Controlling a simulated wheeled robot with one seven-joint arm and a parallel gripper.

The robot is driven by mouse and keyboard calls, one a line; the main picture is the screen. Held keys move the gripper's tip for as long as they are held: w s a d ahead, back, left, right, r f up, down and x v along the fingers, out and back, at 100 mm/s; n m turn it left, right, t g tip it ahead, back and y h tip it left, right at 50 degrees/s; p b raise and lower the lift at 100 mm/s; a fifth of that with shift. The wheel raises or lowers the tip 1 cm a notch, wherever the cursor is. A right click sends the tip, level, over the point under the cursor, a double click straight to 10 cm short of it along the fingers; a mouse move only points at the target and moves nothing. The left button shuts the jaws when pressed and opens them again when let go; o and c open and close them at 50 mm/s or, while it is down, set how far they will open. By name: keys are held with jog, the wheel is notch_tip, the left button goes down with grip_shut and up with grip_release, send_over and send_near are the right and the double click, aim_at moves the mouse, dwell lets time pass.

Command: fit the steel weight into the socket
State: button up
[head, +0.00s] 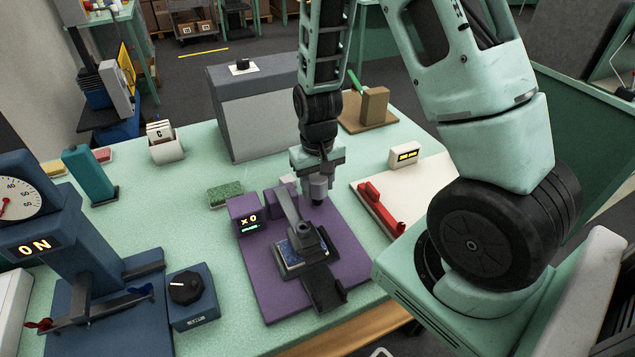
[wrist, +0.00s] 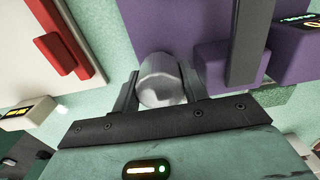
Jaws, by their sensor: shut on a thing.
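My gripper (head: 318,176) is shut on the steel weight (head: 318,190), a short grey cylinder, and points down above the back right part of the purple base plate (head: 345,235). In the wrist view the weight (wrist: 160,85) sits between the two dark fingers of my gripper (wrist: 158,95). The purple device carries a display box (head: 244,215) reading "x0", a grey lever arm (head: 287,206) and a dark head over a blue patterned piece (head: 290,259). I cannot clearly make out the socket. The weight appears held above the plate.
A white board with a red handle (head: 382,208) lies to the right. A large grey box (head: 250,110) stands behind, and a green sponge-like block (head: 226,194) lies left. A blue dial box (head: 192,298) and blue gauge press (head: 85,255) stand at left.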

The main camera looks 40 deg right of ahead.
aim_at(318, 177)
jog(key=shift+r+p, duration=1.35)
jog(key=shift+r, duration=0.3)
